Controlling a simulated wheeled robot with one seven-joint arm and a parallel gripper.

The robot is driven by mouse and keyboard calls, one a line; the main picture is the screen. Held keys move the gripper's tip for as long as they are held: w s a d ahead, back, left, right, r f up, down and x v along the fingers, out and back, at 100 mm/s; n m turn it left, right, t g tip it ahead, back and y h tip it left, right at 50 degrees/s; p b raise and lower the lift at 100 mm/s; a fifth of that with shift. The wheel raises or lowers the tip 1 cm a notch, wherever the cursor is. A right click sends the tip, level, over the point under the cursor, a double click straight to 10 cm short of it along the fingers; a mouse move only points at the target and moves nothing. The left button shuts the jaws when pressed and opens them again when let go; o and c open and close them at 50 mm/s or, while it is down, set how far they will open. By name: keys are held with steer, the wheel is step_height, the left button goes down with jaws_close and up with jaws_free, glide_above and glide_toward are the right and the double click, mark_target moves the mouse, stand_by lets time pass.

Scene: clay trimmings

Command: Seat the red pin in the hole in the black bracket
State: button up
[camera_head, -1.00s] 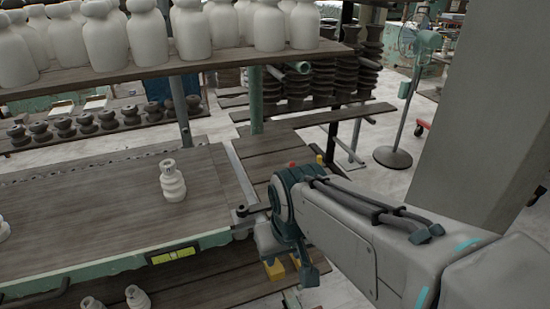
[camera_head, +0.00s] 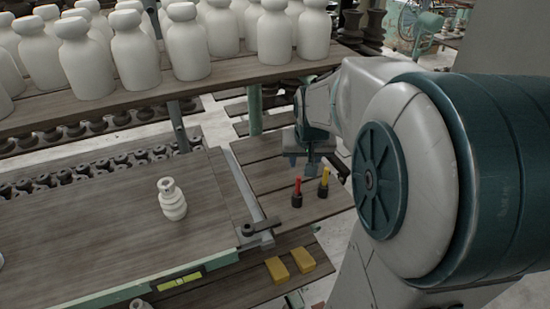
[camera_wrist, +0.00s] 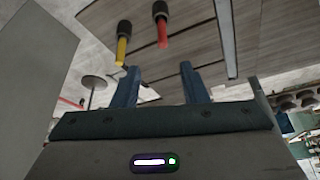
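The red pin (camera_head: 297,184) stands upright in a black base on the slatted wooden bench in the head view. It also shows in the wrist view (camera_wrist: 162,36), just beyond my fingertips and between their lines. My gripper (camera_head: 304,166) is above and behind the red pin in the head view. In the wrist view my gripper (camera_wrist: 160,67) has its two blue fingers apart with nothing between them. The black bracket (camera_head: 264,228) lies at the bench corner, left of and nearer than the pin.
A yellow pin (camera_head: 324,181) in a black base stands close right of the red one. Two yellow blocks (camera_head: 290,264) lie on a lower board. A white ribbed piece (camera_head: 172,200) stands on the left board. A shelf of white bottles (camera_head: 135,55) hangs above.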

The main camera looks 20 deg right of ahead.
mark_target(299, 177)
steer(key=x, duration=0.8)
steer(key=shift+f, duration=0.1)
steer(key=shift+p+x, duration=0.8)
steer(key=shift+x, duration=1.9)
steer(key=shift+w+a, duration=0.15)
steer(key=shift+a, duration=0.05)
jaws_close()
